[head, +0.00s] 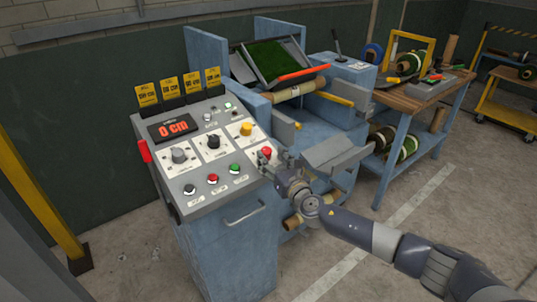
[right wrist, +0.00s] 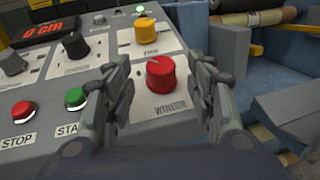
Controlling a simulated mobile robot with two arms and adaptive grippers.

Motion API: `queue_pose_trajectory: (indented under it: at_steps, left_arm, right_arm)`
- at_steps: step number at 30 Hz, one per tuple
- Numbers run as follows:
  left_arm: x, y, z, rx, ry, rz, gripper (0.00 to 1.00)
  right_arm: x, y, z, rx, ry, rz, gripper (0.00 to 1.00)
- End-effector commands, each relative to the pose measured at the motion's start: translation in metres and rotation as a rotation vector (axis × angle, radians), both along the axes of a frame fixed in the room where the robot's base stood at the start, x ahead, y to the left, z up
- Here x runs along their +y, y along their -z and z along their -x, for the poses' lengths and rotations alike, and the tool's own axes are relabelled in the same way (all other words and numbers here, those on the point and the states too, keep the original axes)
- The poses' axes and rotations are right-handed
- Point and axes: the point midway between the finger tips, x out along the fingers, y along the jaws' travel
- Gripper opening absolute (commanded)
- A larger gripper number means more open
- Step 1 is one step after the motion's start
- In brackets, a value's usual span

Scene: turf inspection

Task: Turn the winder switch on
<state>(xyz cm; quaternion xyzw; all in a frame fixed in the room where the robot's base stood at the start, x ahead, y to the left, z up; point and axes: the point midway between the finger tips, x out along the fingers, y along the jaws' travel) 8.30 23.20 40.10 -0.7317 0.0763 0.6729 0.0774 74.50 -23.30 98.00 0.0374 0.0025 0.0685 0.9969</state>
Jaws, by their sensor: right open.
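The winder switch is a red knob (right wrist: 161,74) on a white plate lettered "WINDER" in the right wrist view. It also shows in the head view (head: 266,152), at the right side of the control panel. My right gripper (right wrist: 162,88) is open, with one finger on each side of the red knob; I cannot tell whether they touch it. In the head view the right gripper (head: 274,163) reaches the panel's right edge from the lower right. My left gripper is not in view.
The sloped control panel (head: 205,112) carries a yellow knob (right wrist: 146,30), black knobs, a red STOP button (right wrist: 23,111) and a green START button (right wrist: 75,98). Its display (head: 174,128) reads 0 cm. A blue machine with green turf (head: 275,60) stands behind. A workbench (head: 405,95) stands at right.

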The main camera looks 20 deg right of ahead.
Motion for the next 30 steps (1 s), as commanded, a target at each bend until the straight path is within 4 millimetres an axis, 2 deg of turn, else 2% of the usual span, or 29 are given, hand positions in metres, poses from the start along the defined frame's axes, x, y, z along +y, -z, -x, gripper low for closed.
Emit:
queue_pose_trajectory:
  at_steps: [3, 7, 19, 20, 25, 30]
  left_arm:
    - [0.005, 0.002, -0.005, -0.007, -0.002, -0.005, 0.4]
    - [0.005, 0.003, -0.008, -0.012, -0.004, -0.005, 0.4]
    - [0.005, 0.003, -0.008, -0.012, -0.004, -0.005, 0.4]
    - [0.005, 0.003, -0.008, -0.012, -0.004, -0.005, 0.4]
    - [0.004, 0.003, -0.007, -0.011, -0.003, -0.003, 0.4]
    - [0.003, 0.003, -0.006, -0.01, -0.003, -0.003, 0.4]
  right_arm:
    - [0.003, 0.001, -0.014, 0.0, 0.0, 0.0, 0.51]
    - [0.003, 0.001, -0.024, 0.001, 0.0, 0.0, 0.51]
    - [0.004, 0.0, -0.029, 0.002, -0.001, -0.001, 0.51]
    - [0.004, 0.001, -0.029, 0.002, -0.001, -0.001, 0.46]
    - [0.004, 0.001, -0.029, 0.001, -0.001, -0.001, 0.08]
    - [0.004, 0.0, -0.028, 0.002, 0.0, -0.001, 0.07]
